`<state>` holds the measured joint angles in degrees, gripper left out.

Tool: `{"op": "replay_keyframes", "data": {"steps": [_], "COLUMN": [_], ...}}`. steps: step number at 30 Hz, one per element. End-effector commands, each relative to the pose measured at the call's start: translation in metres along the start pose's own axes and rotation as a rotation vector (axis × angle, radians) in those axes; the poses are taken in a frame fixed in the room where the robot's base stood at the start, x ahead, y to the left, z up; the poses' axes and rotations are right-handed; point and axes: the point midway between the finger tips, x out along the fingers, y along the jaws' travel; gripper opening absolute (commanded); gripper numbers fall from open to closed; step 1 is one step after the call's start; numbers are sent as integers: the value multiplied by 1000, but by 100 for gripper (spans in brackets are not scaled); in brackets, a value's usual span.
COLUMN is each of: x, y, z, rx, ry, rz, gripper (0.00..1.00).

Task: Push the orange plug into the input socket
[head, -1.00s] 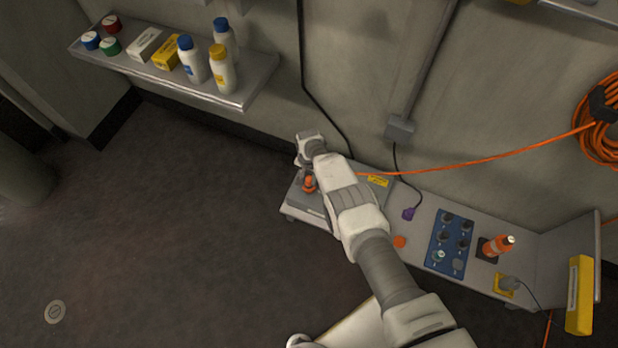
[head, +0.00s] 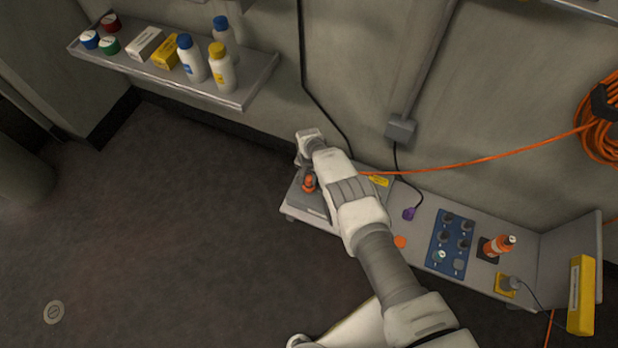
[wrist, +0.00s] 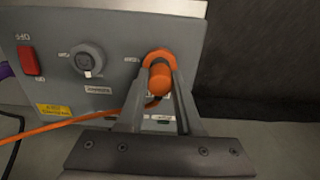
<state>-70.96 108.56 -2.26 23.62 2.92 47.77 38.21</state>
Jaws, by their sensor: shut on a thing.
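The orange plug (wrist: 160,78) shows in the wrist view between the fingers of my gripper (wrist: 158,90), which is shut on it. An orange ring (wrist: 160,57) sits right behind the plug on the grey panel and seems to surround the input socket; the socket's opening is hidden. I cannot tell how deep the plug sits. The orange cord (wrist: 60,127) runs from the plug to the left. In the head view my arm covers much of the grey box, and an orange part (head: 309,183) shows beside my gripper.
The panel has a red switch (wrist: 30,60), a round dark knob (wrist: 88,59) and a yellow label (wrist: 54,110). On the bench, right of my arm, are a purple plug (head: 408,213), a blue socket board (head: 450,243) and an orange-and-white cone (head: 497,246). A shelf with bottles (head: 222,68) is upper left.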

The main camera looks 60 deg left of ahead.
Motion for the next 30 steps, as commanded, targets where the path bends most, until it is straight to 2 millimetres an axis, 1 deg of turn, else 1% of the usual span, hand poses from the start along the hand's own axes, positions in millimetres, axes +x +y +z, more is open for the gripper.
{"op": "replay_keyframes", "data": {"steps": [10,21,30], "x": [1,6,6], "y": [0,0,0], "z": [0,0,0], "rx": [0,0,0], "ry": [0,1,0], "rz": [0,0,0], "gripper": [0,0,0]}}
